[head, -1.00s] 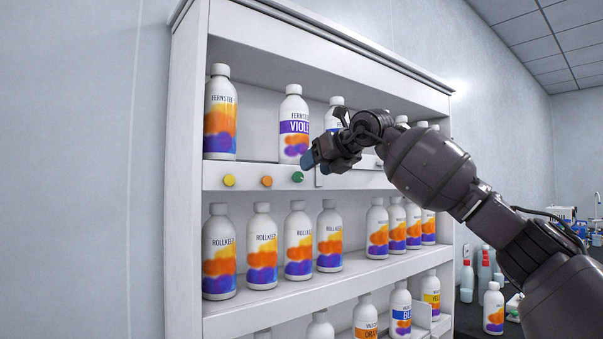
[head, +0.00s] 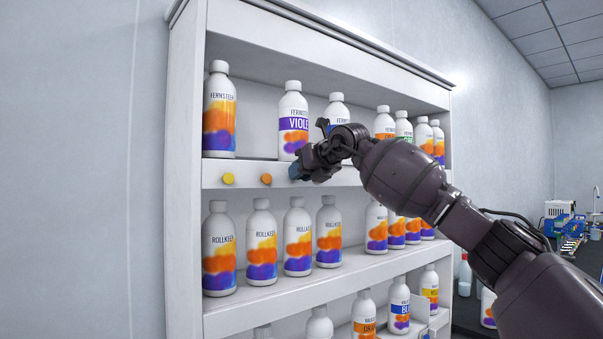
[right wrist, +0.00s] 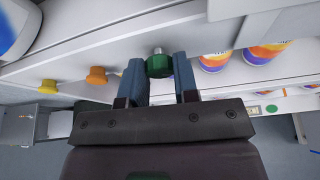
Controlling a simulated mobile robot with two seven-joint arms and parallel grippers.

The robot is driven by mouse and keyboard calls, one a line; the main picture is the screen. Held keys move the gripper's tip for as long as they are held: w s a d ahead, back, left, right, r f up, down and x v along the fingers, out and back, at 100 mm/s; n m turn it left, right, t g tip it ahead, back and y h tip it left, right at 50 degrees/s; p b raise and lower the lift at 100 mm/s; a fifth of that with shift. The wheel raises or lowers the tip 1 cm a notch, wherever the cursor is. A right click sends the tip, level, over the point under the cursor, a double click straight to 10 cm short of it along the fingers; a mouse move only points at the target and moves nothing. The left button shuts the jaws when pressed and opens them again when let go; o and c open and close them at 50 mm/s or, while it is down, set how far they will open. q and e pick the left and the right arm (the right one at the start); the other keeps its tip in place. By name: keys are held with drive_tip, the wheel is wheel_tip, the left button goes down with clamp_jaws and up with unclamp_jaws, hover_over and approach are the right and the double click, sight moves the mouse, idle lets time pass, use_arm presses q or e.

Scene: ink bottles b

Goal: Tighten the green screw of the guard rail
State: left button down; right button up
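The green screw (right wrist: 159,66) shows in the right wrist view between the two blue fingertips of my right gripper (right wrist: 160,76). A short metal shank shows behind the head, by the white guard rail (right wrist: 98,60). In the head view my right gripper (head: 303,172) is at the rail (head: 240,180) of the upper shelf and hides the green screw. My left gripper is not in view.
A yellow screw (head: 228,179) and an orange screw (head: 266,179) sit on the rail to the left. A violet-label bottle (head: 293,122) stands just behind the rail above my gripper. More bottles (head: 328,232) line the shelf below.

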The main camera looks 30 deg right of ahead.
drive_tip(key=c, duration=0.3)
drive_tip(key=shift+c, duration=0.2)
drive_tip(key=shift+m+y, duration=0.3)
drive_tip(key=m+y, duration=0.1)
drive_tip(key=m, duration=0.2)
drive_tip(key=m+t+y+b, duration=0.1)
drive_tip(key=m+y, duration=0.1)
drive_tip(key=m, duration=0.1)
drive_tip(key=m+y, duration=0.2)
drive_tip(key=shift+d+f+m+t, duration=0.2)
drive_tip(key=shift+d+m+t, duration=0.1)
drive_tip(key=shift+m, duration=0.1)
idle(0.3)
